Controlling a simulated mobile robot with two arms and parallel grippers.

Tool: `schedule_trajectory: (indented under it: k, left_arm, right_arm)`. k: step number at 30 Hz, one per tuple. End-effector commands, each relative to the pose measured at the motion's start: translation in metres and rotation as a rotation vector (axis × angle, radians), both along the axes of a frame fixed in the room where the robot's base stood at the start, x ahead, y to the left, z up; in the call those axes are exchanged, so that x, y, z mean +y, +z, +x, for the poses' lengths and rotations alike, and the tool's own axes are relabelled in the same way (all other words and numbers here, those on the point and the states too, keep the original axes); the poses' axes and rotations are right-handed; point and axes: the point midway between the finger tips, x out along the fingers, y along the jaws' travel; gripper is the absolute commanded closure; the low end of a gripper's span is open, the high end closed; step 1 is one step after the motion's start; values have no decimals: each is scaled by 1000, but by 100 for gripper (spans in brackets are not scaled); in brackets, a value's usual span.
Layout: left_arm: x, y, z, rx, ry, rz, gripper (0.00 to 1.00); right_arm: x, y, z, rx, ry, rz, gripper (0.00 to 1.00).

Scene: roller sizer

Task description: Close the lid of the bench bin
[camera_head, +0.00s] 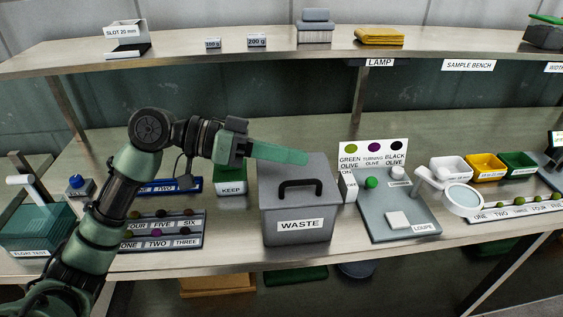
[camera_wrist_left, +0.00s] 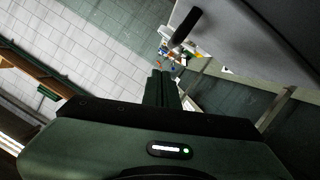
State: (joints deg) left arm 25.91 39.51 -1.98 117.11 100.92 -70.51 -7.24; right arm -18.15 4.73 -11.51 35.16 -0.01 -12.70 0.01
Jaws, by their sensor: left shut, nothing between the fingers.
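The bench bin is a grey box labelled WASTE (camera_head: 289,239), standing near the front edge of the bench. Its grey lid (camera_head: 316,171) with a black handle (camera_head: 300,184) lies over the top. It looks down or nearly down; any small gap cannot be made out. My left gripper (camera_head: 304,157) is shut and empty, its green fingers reaching right across the back part of the lid; whether they touch it is unclear. My right gripper is not in view.
A green KEEP container (camera_head: 230,178) stands left of the bin, partly behind my arm. A numbered tray (camera_head: 190,243) lies at the left front. A grey loupe stand (camera_head: 385,232) with a magnifier (camera_head: 463,198) is close on the right. A shelf (camera_head: 270,53) runs above the bench.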

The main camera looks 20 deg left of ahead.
Motion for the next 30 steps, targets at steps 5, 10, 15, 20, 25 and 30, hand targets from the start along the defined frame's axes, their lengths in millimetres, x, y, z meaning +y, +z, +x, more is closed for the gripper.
schedule_trajectory:
  k: [5,10,15,20,25,30]
  left_arm:
    - [-2,-12,-3,0,0,1,100]
    - [-4,-21,-8,0,0,1,100]
    - [-5,-26,-11,1,0,0,100]
    - [-6,-28,-12,1,0,0,100]
    - [-6,-28,-13,3,-2,1,100]
    - [-7,-29,-13,5,-2,3,100]
  right_arm:
    - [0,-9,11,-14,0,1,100]
    - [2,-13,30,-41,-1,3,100]
    - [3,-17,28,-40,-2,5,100]
    - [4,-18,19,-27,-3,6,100]
    - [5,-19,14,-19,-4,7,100]
    - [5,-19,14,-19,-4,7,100]
